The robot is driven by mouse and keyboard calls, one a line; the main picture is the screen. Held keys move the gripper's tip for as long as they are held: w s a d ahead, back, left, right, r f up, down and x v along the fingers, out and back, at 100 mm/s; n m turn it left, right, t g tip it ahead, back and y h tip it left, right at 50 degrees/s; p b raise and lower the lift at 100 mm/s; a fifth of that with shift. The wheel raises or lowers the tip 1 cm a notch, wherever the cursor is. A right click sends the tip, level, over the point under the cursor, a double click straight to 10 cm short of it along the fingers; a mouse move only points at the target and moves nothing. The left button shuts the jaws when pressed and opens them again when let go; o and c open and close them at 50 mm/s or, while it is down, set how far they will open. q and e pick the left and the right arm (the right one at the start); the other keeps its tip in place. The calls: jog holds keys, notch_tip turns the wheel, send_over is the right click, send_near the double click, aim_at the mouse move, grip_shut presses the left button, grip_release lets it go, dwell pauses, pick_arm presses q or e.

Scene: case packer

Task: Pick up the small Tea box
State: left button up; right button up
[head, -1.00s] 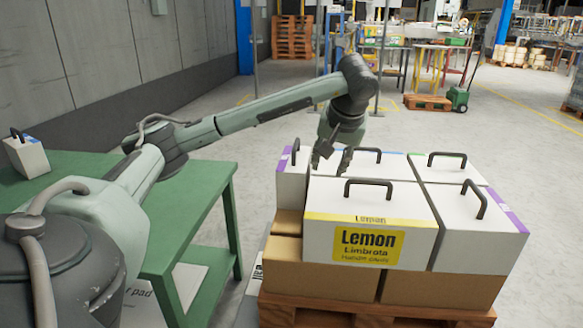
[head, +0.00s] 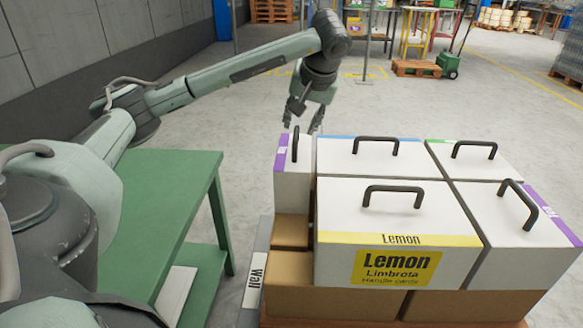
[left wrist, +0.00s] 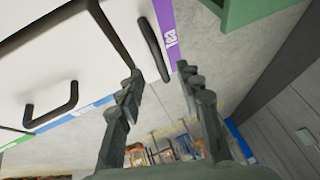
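A small, narrow white box (head: 285,181) with a purple stripe and black handle stands at the left rear of the stack in the head view. Its lettering is too small to read, so I cannot confirm it is the Tea box. My left gripper (head: 304,119) is open and empty, at the box's far end in the picture. In the left wrist view, the fingers (left wrist: 159,70) are apart, with the handle of the purple-striped box (left wrist: 152,49) just beyond the gap between them. My right gripper is not in view.
A yellow-striped Lemon box (head: 340,265), a blue-striped box (head: 350,165), a green-striped box (head: 470,166) and another purple-striped box (head: 510,245) crowd the stack's right side. Brown cartons (head: 330,302) lie beneath. A green table (head: 165,190) stands left, with floor between.

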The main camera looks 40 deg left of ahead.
aim_at(296, 133)
pick_arm(q)
jog(key=x, duration=0.7)
jog(key=shift+w+r, duration=0.1)
jog(key=shift+r, duration=0.05)
grip_shut()
jog(key=shift+r, duration=0.1)
